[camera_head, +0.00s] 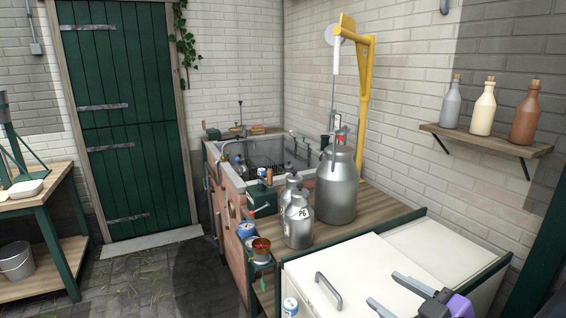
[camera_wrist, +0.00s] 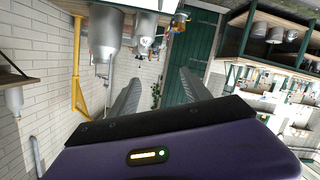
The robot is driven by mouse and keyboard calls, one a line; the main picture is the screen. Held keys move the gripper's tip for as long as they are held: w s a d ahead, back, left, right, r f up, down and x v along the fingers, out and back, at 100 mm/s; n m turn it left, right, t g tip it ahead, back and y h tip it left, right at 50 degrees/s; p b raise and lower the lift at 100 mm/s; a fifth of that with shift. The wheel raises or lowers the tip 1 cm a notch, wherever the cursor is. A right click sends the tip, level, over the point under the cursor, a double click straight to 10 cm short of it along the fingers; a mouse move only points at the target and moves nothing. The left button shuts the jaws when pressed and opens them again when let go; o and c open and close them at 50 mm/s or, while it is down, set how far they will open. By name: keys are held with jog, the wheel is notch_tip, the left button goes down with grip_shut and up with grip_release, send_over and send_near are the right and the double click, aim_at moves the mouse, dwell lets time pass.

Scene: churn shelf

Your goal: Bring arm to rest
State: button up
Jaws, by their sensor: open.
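My gripper (camera_head: 397,296) shows at the bottom right in the head view, above the white lid near the counter's front. Its two grey fingers stand apart with nothing between them. In the wrist view my gripper (camera_wrist: 158,88) also shows open and empty, and that picture is turned upside down. The purple hand body fills the lower part of the wrist view. Most of the arm is out of sight.
A large milk can (camera_head: 337,188) and a smaller can marked P6 (camera_head: 298,222) stand on the wooden counter. A yellow hoist (camera_head: 365,95) rises behind them. A wall shelf (camera_head: 487,140) holds three bottles. The floor before the green door (camera_head: 128,120) is clear.

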jog(key=s+a+f+m+t+h, duration=0.1)
jog(key=s+a+f+m+h, duration=0.25)
jog(key=s+f+m, duration=0.35)
jog(key=s+a+f+m+h, duration=0.2)
jog(key=s+a+f+m, duration=0.2)
jog(key=s, duration=0.5)
jog(key=s+d+n, duration=0.1)
jog(key=s+d, duration=0.1)
jog(key=s, duration=0.9)
jog(key=s+d+r+n, duration=0.1)
jog(key=s+d, duration=0.1)
jog(key=s, duration=1)
